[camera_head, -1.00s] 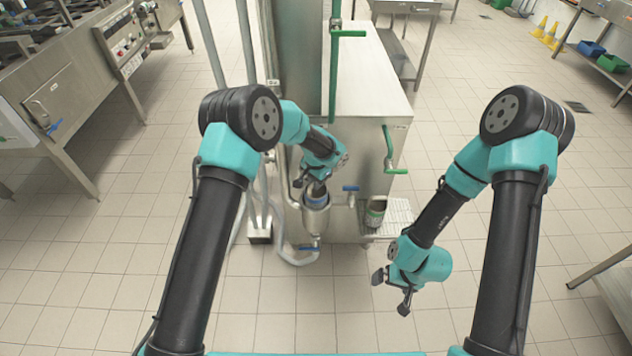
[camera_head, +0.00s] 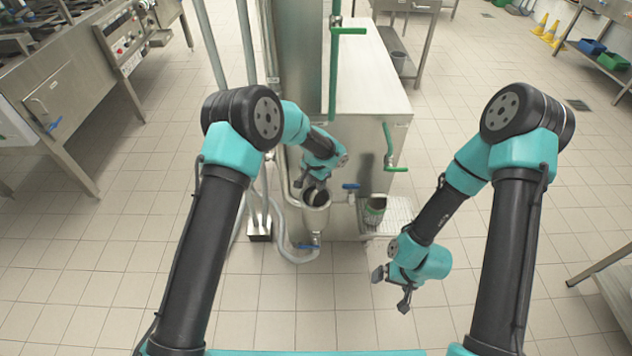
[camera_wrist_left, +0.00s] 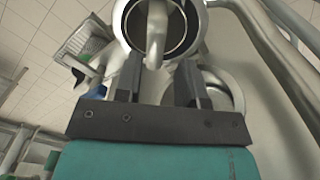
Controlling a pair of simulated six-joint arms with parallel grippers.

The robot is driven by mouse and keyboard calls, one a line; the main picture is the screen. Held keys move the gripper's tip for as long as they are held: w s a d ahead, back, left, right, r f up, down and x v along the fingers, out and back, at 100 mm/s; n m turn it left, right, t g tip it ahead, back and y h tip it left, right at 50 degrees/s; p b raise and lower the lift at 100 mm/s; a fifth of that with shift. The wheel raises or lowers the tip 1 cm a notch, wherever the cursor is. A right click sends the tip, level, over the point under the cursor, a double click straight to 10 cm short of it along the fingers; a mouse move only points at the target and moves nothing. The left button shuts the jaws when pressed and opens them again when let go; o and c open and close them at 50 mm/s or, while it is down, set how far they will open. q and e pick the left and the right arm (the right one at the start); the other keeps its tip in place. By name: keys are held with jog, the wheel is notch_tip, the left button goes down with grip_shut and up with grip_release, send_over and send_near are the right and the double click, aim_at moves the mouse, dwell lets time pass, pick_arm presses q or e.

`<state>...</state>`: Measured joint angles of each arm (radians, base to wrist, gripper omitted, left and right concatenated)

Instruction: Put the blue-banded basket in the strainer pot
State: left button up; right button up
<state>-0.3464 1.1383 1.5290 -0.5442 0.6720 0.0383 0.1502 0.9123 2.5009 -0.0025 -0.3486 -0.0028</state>
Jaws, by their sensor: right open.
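The basket (camera_head: 316,195) shows its dark open mouth at the top of the grey strainer pot (camera_head: 317,218), below my left gripper (camera_head: 314,181). Its blue band does not show now, and how deep it sits is unclear. In the left wrist view, a round dark-mouthed vessel (camera_wrist_left: 178,38) with a pale curved handle (camera_wrist_left: 156,30) lies beyond the fingertips. My left fingers (camera_wrist_left: 160,75) stand apart with gaps on both sides of the handle. My right gripper (camera_head: 391,287) is open and empty, low over the floor at right.
A green-banded basket (camera_head: 375,209) stands on a drip tray (camera_head: 400,216) right of the pot. A blue valve handle (camera_head: 351,187) and a green lever (camera_head: 390,160) stick out from the steel machine. Pipes and a hose (camera_head: 290,252) run close to the pot's left.

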pick_arm(q)
jog(key=shift+r, duration=0.1)
notch_tip(320, 180, up, 13)
dwell(0.7)
dwell(0.5)
jog(key=s+a+f+n+h, duration=0.3)
jog(key=s+a+f+n, duration=0.2)
jog(key=s+a+f, duration=0.95)
jog(key=s+a+f+n, duration=0.2)
jog(key=s+a, duration=0.2)
jog(key=s, duration=0.5)
jog(key=s+a+f+n, duration=0.3)
jog(key=s+a, duration=0.1)
jog(key=s, duration=0.5)
jog(key=shift+f+n+t+h, duration=0.3)
jog(key=shift+f+t+h, duration=0.05)
jog(key=shift+t+h, duration=0.05)
